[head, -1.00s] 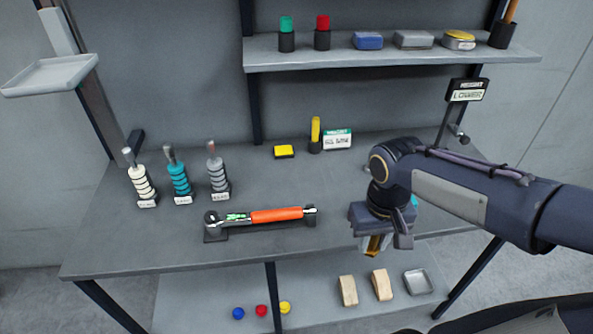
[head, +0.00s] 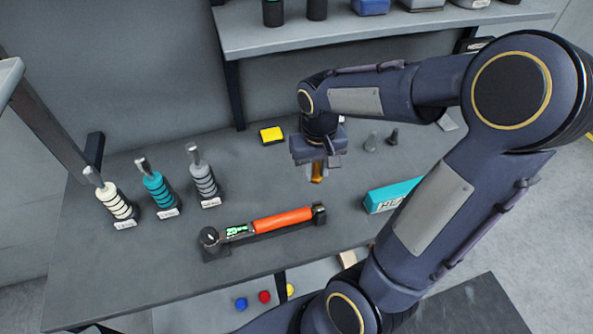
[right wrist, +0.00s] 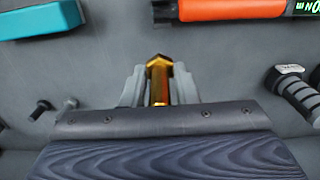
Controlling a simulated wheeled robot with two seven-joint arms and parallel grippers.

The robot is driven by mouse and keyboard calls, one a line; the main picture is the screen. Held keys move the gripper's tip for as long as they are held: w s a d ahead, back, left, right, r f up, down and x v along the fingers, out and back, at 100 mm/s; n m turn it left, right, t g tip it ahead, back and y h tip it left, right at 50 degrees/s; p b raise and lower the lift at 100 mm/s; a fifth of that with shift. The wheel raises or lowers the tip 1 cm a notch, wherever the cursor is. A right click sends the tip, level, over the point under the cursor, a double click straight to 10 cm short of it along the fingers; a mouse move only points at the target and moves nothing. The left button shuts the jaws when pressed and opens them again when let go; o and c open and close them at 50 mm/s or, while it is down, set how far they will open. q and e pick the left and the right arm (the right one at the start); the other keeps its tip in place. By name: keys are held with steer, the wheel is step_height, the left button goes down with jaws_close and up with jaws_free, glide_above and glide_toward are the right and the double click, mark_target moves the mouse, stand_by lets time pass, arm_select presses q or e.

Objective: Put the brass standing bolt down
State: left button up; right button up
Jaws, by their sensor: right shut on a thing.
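The brass bolt (right wrist: 159,82) is between the fingers of my right gripper (right wrist: 158,88) in the right wrist view, its pointed end showing past the fingertips. In the head view, my right gripper (head: 318,172) is shut on it, with the bolt (head: 317,174) hanging below the jaws over the grey table (head: 130,260). The bolt appears to be above the tabletop; whether it touches the surface I cannot tell. My left gripper is not in view.
An orange-handled torque wrench (head: 282,220) lies in front on its cradle. A teal box (head: 392,194) and small dark bolts (head: 392,137) are to the right. White, teal and grey ringed posts (head: 203,178) stand left. A yellow block (head: 271,135) lies behind. A shelf (head: 300,38) hangs above.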

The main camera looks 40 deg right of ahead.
steer(key=p, duration=0.1)
glide_above(297, 184)
steer(key=f, duration=0.6)
steer(key=shift+s+f, duration=0.2)
steer(key=shift+s, duration=0.05)
steer(key=shift+w+f, duration=0.2)
steer(key=shift+f, duration=1.55)
steer(key=shift+f, duration=0.2)
steer(key=o, duration=1)
steer(key=shift+r, duration=0.15)
